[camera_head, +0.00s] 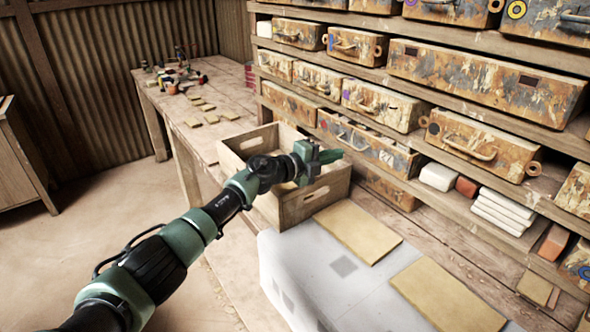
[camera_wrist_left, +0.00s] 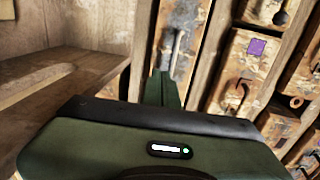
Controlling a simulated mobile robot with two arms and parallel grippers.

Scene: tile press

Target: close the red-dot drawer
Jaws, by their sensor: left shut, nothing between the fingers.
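My left gripper (camera_head: 331,156) is shut and empty, above the wooden crate, with its fingertips pointing at the drawer shelves. Its closed fingers also show in the left wrist view (camera_wrist_left: 162,78). Just beyond the fingertips is a worn drawer (camera_head: 395,158) with a grey bar handle, which seems to stand out from its shelf. It also shows in the left wrist view (camera_wrist_left: 178,40). I cannot make out a red dot on any drawer. I cannot tell whether the fingertips touch this drawer. My right gripper is out of view.
The open wooden crate (camera_head: 300,208) stands under my left gripper. Tan tiles (camera_head: 357,231) lie on a grey-white surface (camera_head: 340,290) in front. Other worn drawers (camera_head: 380,105) with coloured marks fill the shelves. White blocks (camera_head: 505,208) sit on a lower shelf. Loose items clutter the far bench (camera_head: 225,88).

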